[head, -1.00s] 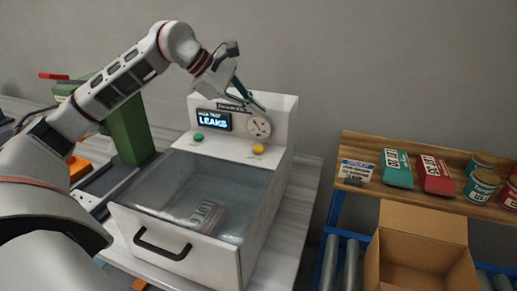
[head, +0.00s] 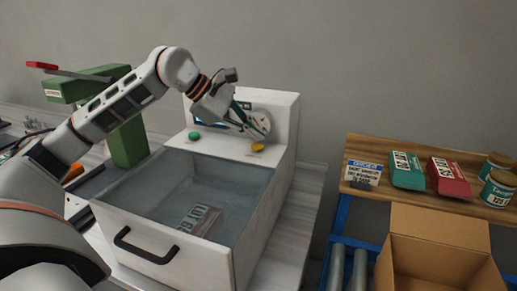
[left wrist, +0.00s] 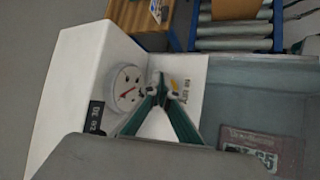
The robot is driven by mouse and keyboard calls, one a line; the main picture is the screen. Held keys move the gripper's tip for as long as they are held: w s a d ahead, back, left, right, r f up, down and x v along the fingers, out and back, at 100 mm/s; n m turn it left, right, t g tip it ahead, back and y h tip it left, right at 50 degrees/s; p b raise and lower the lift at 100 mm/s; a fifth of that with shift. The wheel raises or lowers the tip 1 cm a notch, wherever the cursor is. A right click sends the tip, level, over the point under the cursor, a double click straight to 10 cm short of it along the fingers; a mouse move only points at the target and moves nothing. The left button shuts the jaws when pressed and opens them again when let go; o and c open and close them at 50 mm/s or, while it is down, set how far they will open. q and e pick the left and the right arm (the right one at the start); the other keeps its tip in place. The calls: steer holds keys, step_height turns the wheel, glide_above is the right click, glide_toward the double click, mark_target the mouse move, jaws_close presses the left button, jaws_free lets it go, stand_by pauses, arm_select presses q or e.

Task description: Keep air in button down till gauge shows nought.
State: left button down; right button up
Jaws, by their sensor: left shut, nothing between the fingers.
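The white machine (head: 280,115) has a green button (head: 194,136) and a yellow button (head: 258,147) on its ledge. My left gripper (head: 262,137) is shut and empty, its tips just above the yellow button. In the left wrist view the gripper (left wrist: 158,80) shows its fingertips together beside the yellow button (left wrist: 174,86); I cannot tell whether they touch it. The round gauge (left wrist: 128,88) has a red needle, its reading too small to tell. In the head view my gripper partly covers the gauge (head: 262,118) and most of the display. My right gripper is out of view.
The machine's clear-topped tank (head: 165,247) has a black handle and holds a labelled pouch (head: 200,218). A green press (head: 125,140) stands at left. At right are a wooden shelf (head: 400,154) with packs and tins, an open carton (head: 440,227) and rollers (head: 345,268).

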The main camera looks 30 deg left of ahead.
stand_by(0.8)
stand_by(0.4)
arm_select(q)
steer(key=shift+f, duration=0.35)
stand_by(0.4)
